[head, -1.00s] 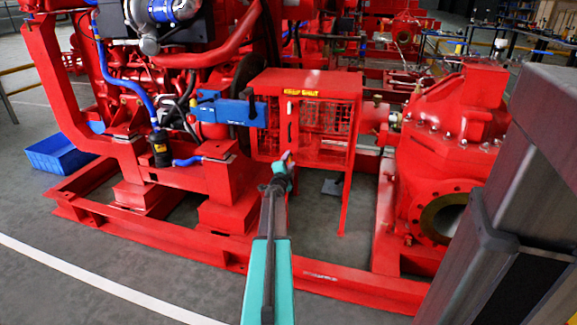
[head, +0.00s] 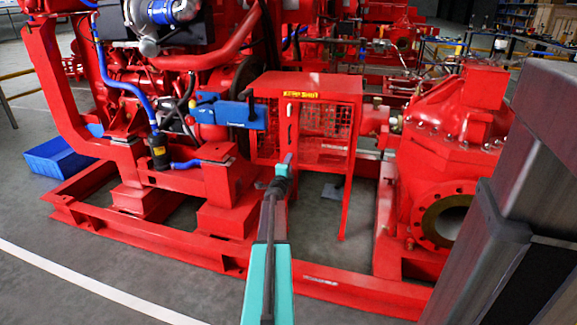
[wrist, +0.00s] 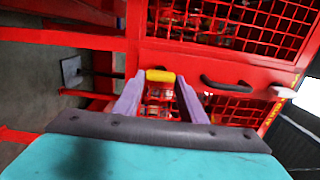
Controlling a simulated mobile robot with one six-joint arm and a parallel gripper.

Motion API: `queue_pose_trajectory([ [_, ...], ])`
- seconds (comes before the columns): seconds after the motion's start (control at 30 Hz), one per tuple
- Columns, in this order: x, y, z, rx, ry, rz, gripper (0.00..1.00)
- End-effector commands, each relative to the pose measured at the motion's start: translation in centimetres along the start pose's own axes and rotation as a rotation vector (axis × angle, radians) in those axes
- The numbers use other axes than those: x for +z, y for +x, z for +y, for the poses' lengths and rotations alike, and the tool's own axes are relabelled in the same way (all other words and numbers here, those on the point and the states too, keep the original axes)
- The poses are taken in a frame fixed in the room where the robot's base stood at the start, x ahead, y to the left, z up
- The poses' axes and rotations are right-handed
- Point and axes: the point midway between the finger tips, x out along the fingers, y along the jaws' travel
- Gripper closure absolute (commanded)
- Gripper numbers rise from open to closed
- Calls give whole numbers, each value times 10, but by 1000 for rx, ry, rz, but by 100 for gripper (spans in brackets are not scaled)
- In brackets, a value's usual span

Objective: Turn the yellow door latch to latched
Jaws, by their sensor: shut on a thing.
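The yellow door latch (wrist: 160,75) shows in the wrist view as a short bar at the red guard door's edge. My gripper (wrist: 160,82) has its two purple fingers closed on it, one fingertip at each side of the yellow part. In the head view my gripper (head: 287,159) is at the lower left front of the red guard box (head: 310,87), and the latch is hidden there. I cannot tell from these views whether the latch is latched.
A black door handle (wrist: 238,87) is on the door, beside the mesh. A blue bar-like part (head: 232,113) is left of the box. The red pump casing (head: 455,140) stands to the right. The red base rail (head: 330,283) runs across the front.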

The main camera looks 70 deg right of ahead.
Motion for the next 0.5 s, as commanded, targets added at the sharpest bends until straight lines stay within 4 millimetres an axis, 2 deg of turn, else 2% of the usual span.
queue_pose_trajectory([
  [0.03,-2,2,-2,-3,3,4,57],
  [0.1,-2,1,-2,-3,2,4,46],
  [0.13,-2,1,-1,-3,2,3,44],
  [0.5,0,-1,0,-1,0,1,44],
])
